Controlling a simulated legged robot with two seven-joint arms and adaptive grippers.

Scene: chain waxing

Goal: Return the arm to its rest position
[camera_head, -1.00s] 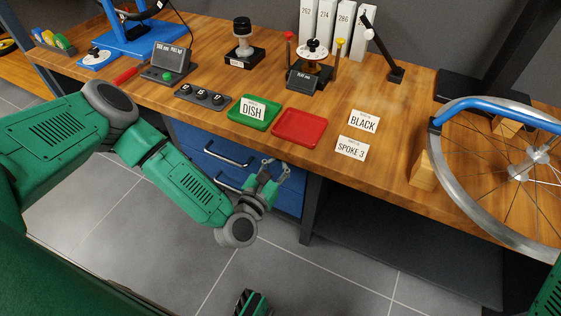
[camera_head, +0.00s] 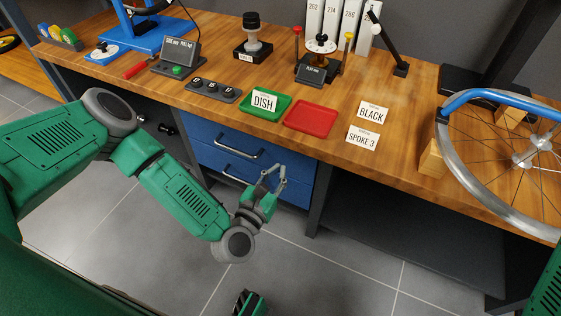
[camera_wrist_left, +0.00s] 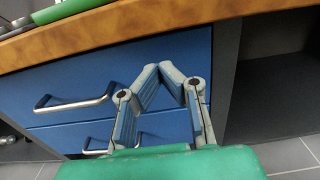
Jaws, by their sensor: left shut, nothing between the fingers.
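My left gripper (camera_head: 275,174) hangs in front of the bench's blue drawers, below the table edge and clear of it. Its fingers also show in the left wrist view (camera_wrist_left: 166,72), with the tips together and nothing between them. My left arm (camera_head: 180,195) comes in from the left, bent at the elbow, with the forearm sloping down to the right. My right gripper is not in view; only a bit of green casing shows at the right edge of the head view.
The wooden bench (camera_head: 405,165) carries a green dish (camera_head: 278,107), a red tray (camera_head: 310,118), label cards (camera_head: 362,138) and a wheel (camera_head: 460,190). Blue drawers (camera_head: 205,157) with metal handles (camera_wrist_left: 75,105) are close behind the left gripper. The floor (camera_head: 330,265) in front is open.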

